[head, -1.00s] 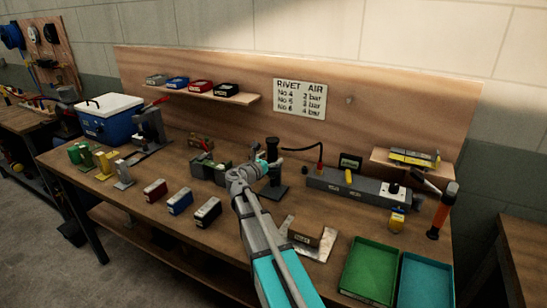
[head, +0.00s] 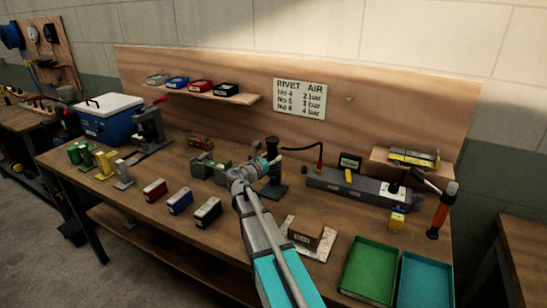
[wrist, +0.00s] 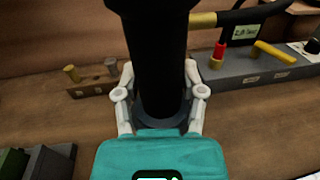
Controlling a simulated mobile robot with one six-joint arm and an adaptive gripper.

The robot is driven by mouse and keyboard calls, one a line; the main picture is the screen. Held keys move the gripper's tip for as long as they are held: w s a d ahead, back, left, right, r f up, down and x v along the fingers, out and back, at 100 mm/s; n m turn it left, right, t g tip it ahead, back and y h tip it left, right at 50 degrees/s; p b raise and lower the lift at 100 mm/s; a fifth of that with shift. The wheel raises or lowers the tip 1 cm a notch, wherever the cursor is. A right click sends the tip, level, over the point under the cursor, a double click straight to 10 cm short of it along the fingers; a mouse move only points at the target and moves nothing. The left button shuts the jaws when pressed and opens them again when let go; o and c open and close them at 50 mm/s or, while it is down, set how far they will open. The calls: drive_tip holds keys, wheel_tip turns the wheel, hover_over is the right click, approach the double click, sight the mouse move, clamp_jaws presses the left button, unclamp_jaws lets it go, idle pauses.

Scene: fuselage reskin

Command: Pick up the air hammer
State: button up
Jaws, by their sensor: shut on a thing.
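The air hammer (head: 272,148) is a dark, upright tool at the middle of the bench, above a black stand (head: 273,192). In the wrist view its thick black cylindrical body (wrist: 158,40) fills the centre, with a dark collar low down. My gripper (head: 266,164) reaches it from the front; in the wrist view its two pale fingers (wrist: 160,82) lie on either side of the body, shut on it. The gripper's teal housing hides the tool's lower end, so I cannot tell whether it still touches the stand.
A long grey unit (head: 335,187) with a hose lies to the right. Small boxes (head: 207,211) stand at the front left. A metal plate with a brown block (head: 305,238), a green tray (head: 368,270) and a teal tray (head: 426,279) are at the front right. A backboard (head: 400,120) rises behind.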

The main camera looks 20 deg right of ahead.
clamp_jaws()
drive_tip(key=shift+w+r, duration=0.1)
drive_tip(key=shift+r, duration=0.1)
wheel_tip(320, 180, up, 18)
drive_tip(key=p, duration=1.8)
drive_tip(key=shift+f, duration=0.25)
